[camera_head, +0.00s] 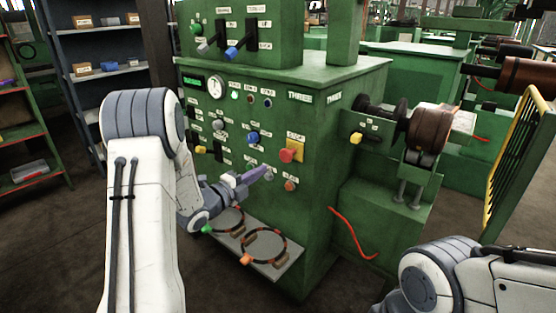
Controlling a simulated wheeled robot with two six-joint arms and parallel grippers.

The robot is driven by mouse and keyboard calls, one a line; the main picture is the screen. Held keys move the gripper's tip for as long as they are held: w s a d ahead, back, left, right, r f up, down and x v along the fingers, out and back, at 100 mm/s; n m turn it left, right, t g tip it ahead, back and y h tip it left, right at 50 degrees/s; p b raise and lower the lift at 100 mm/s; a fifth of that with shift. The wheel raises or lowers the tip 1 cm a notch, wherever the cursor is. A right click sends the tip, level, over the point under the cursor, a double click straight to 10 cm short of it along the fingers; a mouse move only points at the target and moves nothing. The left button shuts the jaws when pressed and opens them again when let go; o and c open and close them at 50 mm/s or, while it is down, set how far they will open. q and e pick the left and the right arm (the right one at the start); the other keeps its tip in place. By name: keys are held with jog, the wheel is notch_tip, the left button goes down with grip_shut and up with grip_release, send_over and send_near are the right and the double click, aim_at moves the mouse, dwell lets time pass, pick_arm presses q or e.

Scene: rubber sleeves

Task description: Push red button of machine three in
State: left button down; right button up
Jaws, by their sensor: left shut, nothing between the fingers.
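The green machine (345,85) labelled "THREE" stands in the middle of the view. Its front panel carries a large red mushroom button (287,155) on a yellow plate (299,147). A smaller red-orange button (290,186) sits below it. My left gripper (266,174) is shut and empty, with its fingers pointing right at the panel. Its tips appear left of and below the mushroom button, and left of the smaller button. I cannot tell whether they touch the panel. My right gripper is out of view; only part of my right arm shows at the bottom right.
A blue knob (253,137), a gauge (215,87) and several switches crowd the panel. A grey shelf (284,262) with rings (264,246) juts out below my left gripper. A spool (429,129) projects at the machine's right. A yellow guard (514,150) stands further right.

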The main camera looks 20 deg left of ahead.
aim_at(284, 156)
pick_arm(q)
jog(key=p+x, duration=0.1)
jog(key=x, duration=0.7)
jog(key=shift+w+d, duration=0.15)
jog(key=shift+w, duration=0.2)
